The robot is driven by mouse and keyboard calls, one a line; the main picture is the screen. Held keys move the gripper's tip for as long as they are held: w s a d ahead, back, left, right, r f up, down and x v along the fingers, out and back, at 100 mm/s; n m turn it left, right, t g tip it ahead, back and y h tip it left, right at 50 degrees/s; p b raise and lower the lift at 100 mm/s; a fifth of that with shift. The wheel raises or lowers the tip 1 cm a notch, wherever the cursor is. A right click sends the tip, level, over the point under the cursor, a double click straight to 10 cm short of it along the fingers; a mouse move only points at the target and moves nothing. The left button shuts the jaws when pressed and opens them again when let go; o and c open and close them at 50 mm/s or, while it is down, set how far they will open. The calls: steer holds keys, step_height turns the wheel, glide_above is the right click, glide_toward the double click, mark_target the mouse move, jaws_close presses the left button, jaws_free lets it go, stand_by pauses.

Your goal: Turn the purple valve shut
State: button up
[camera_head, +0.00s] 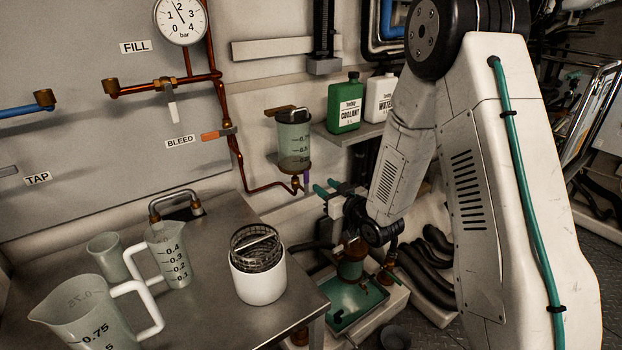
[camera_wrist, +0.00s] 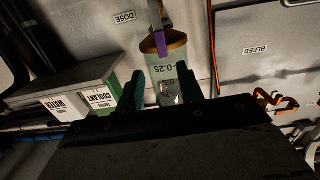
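The purple valve handle (camera_head: 307,181) hangs roughly vertical below the clear dosing vessel (camera_head: 293,140), at its copper outlet. In the wrist view, which is upside down, the purple handle (camera_wrist: 160,43) shows at the vessel's copper end, beyond my fingertips. My gripper (camera_head: 326,188) has teal fingers and is just right of the handle in the head view. In the wrist view my gripper (camera_wrist: 160,73) is open, with a wide gap between its fingers. The handle lines up with the gap, and nothing appears gripped. Whether the fingertips touch anything is unclear.
A shelf (camera_head: 350,134) holds a green coolant bottle (camera_head: 344,103) and a white water bottle (camera_head: 379,98) above my gripper. Copper pipe (camera_head: 262,188) runs to the valve. A steel bench (camera_head: 215,319) carries jugs and a white pot (camera_head: 258,281). A green tray (camera_head: 352,312) lies below.

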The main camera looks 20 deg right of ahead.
mark_target(307, 175)
steer(key=shift+t+y, duration=0.3)
steer(key=x, duration=0.7)
steer(key=shift+w+a+f, duration=0.15)
steer(key=shift+w+f, duration=0.15)
jaws_close()
